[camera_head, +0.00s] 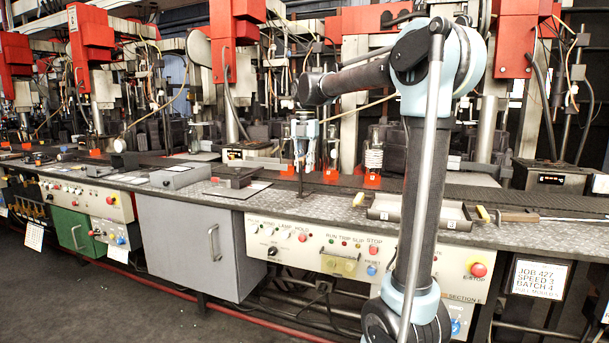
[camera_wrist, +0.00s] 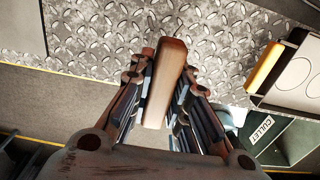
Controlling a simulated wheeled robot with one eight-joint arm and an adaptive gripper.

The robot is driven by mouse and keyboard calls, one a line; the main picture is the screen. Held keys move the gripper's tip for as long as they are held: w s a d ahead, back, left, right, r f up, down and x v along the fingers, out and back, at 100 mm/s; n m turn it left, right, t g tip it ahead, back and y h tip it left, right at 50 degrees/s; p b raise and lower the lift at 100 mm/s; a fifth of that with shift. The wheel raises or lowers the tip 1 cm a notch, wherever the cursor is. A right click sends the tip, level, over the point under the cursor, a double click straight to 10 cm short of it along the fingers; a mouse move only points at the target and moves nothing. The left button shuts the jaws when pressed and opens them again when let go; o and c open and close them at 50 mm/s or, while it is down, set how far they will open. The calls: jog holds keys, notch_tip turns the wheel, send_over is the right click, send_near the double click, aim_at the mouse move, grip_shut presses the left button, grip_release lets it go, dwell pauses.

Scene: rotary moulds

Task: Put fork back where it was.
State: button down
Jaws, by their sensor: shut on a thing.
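My gripper (camera_wrist: 165,85) is shut on a brown wooden piece (camera_wrist: 166,75), which looks like the fork's handle. The piece stands out between the fingers towards the wrist camera, and the rest of the fork is hidden below it. In the head view my gripper (camera_head: 305,160) points down over the metal-topped bench, near the red-based mould stations. A thin dark upright part (camera_head: 300,182) shows just below the fingers; I cannot tell whether it touches the bench.
The patterned metal bench top (camera_wrist: 100,30) is mostly bare near my gripper. Long-handled tools (camera_head: 530,217) lie further right. A green bin marked CULLET (camera_wrist: 270,150) is below the bench edge.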

jog(key=shift+f, duration=1.4)
jog(key=c, duration=1.5)
grip_release()
jog(key=shift+f, duration=0.1)
notch_tip(320, 180, up, 12)
jog(key=shift+r, duration=0.1)
jog(key=shift+s, duration=0.1)
